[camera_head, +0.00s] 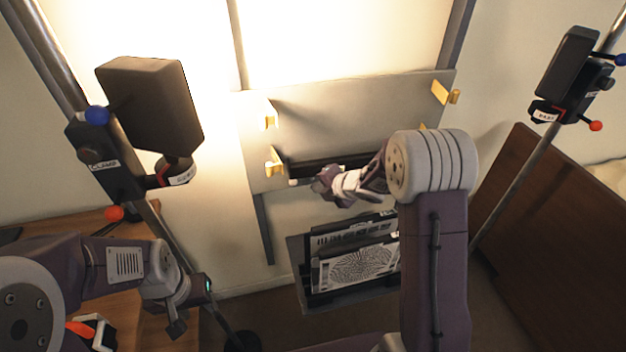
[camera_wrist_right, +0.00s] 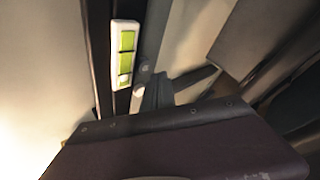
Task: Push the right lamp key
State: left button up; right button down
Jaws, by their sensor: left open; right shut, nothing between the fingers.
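A white key strip (camera_wrist_right: 125,65) with green lamp keys (camera_wrist_right: 126,40) shows in the right wrist view, along a dark bar. A small white end (camera_head: 294,182) beside the bar shows in the head view, possibly the same strip. I cannot tell which key is the right one. My right gripper (camera_head: 322,185) is shut and empty, close in front of the bar's lower edge. I cannot tell whether it touches a key. My left gripper (camera_head: 189,310) is open at the lower left, away from the bar.
The pale board (camera_head: 345,110) behind has yellow clips (camera_head: 275,163). A rack (camera_head: 350,297) with patterned plates stands below my right gripper. Clamp stands with dark lamp heads (camera_head: 150,105) (camera_head: 567,70) stand at both sides. A wooden table (camera_head: 60,228) lies at left, a brown panel (camera_head: 550,205) at right.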

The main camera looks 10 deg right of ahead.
jog(key=shift+w, duration=0.45)
jog(key=shift+w+p, duration=0.4)
jog(key=shift+p, duration=0.1)
dwell(0.4)
jog(key=shift+s+b, duration=0.55)
jog(key=shift+s, duration=0.35)
jog(key=s+b, duration=0.2)
jog(key=s, duration=0.4)
jog(key=shift+b, duration=0.3)
